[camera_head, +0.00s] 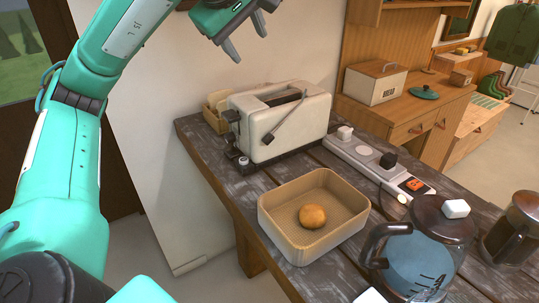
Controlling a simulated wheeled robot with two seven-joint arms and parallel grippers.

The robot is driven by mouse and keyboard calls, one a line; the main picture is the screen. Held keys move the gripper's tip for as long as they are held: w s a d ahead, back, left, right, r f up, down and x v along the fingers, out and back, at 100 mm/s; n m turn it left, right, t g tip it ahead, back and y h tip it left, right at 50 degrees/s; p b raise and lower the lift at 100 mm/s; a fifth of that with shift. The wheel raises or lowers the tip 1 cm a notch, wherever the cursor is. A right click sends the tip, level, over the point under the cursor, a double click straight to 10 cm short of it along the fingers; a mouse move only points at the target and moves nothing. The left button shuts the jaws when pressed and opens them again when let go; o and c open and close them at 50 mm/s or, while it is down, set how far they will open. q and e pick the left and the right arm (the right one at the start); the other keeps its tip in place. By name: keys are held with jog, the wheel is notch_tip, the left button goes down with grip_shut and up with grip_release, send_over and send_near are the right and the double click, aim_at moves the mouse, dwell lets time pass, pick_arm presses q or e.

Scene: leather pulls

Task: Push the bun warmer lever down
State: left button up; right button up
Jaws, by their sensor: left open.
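The bun warmer (285,120), a cream toaster-like box with a dark slot on top, stands at the back left of the dark wooden table (310,163). A dark lever-like part (232,117) sticks out at its left end, above a small knob (243,161). A thin dark piece lies slantwise across its front side; I cannot tell what it is. My left gripper (246,37) is open and empty, above and left of the bun warmer, apart from it. My right gripper is out of view.
A tan basket (275,225) with a bun (312,216) stands in front. A power strip (365,155) lies to the right. A glass kettle (415,262) and a dark jar (513,230) fill the right front. A small wooden holder (215,115) sits behind the warmer's left end.

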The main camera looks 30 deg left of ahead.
pick_arm(q)
notch_tip(320, 180, down, 9)
jog(key=w+b, duration=0.2)
jog(key=b, duration=0.5)
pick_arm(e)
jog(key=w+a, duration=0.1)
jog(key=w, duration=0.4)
pick_arm(q)
jog(key=b, duration=0.6)
send_near(268, 139)
jog(key=b+x, duration=0.3)
jog(key=x, duration=0.5)
jog(key=shift+w+f+b, duration=0.25)
jog(key=shift+b, duration=0.1)
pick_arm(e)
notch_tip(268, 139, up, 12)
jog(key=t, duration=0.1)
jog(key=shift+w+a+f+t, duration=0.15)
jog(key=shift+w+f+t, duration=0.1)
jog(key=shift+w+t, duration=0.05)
pick_arm(q)
grip_shut()
